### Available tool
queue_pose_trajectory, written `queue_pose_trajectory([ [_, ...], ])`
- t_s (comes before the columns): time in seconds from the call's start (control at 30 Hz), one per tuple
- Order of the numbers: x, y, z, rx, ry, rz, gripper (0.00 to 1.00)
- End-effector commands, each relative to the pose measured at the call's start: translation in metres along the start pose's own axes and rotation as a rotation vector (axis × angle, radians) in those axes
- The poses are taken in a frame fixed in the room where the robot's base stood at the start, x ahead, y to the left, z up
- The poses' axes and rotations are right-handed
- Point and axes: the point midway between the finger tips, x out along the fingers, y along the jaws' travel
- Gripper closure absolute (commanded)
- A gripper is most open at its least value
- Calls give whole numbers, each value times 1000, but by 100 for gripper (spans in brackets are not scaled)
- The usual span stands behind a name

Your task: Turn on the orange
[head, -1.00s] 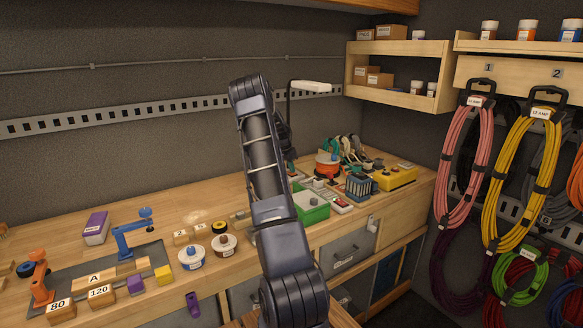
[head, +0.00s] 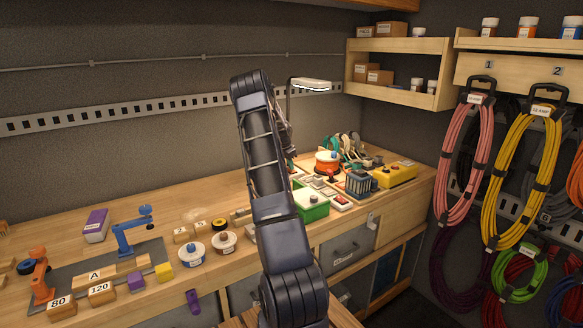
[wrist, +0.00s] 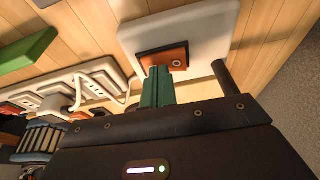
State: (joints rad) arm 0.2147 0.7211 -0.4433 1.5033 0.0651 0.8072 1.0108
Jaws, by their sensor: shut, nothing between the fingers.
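An orange rocker switch (wrist: 176,57) with a round mark is set in a pale grey base plate (wrist: 205,30) in the wrist view. A dark post (wrist: 228,77) rises from that plate's edge. My gripper (wrist: 157,72) is shut, its green fingertips together at the switch's near left edge and covering part of it. I cannot tell whether they press on it. In the head view a lamp head (head: 309,84) stands behind my arm, its underside bright white. The lamp's base and the switch are hidden there by my arm.
White power strips with a cable (wrist: 75,92) lie left of the plate in the wrist view.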

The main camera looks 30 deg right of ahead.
Motion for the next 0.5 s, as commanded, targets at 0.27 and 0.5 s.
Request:
queue_pose_trajectory([
  [0.27,-2,-4,0,0,0,0,100],
  [0.5,-5,-4,-1,0,0,0,100],
])
